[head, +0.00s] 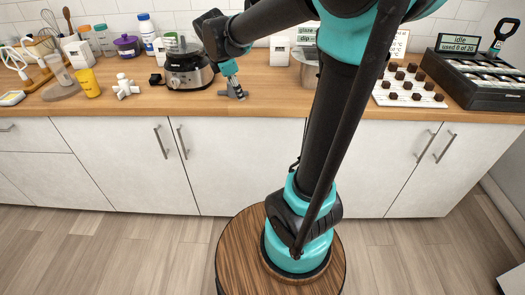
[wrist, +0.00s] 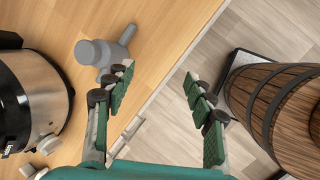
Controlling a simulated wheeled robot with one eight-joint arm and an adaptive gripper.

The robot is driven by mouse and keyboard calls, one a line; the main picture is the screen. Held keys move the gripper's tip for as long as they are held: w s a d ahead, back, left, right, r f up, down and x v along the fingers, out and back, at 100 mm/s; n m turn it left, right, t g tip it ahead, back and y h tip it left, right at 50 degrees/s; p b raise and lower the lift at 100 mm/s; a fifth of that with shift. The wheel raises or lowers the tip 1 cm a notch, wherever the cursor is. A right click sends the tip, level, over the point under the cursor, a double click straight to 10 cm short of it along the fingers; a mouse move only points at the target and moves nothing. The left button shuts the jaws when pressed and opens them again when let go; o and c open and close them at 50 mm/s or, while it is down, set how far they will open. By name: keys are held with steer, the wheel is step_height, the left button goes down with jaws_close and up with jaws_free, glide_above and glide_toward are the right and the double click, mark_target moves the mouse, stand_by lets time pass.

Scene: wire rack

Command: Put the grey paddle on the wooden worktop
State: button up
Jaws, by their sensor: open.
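The grey paddle (head: 238,93) lies on the wooden worktop (head: 285,103) near its front edge, just right of the blender-like appliance. In the wrist view the paddle (wrist: 100,52), with a rounded hub and a stubby arm, rests on the worktop (wrist: 185,18) beside my left finger. My gripper (wrist: 157,77) is open and nothing is between its fingers. I cannot tell whether a finger touches the paddle.
A black and steel appliance (head: 188,72) stands just left of my gripper and fills the left of the wrist view (wrist: 28,95). A steel pot (head: 307,68) is to the right. Chocolates (head: 410,85) lie right.

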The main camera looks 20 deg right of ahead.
steer(key=s+d+f+m+y, duration=0.1)
steer(key=s+d+f+m, duration=0.1)
steer(key=s+f+m, duration=0.6)
steer(key=s+d+f+m+y, duration=0.2)
steer(key=s+f+m, duration=0.6)
steer(key=s+m, duration=0.3)
steer(key=shift+s+t, duration=0.3)
steer(key=shift+s, duration=0.25)
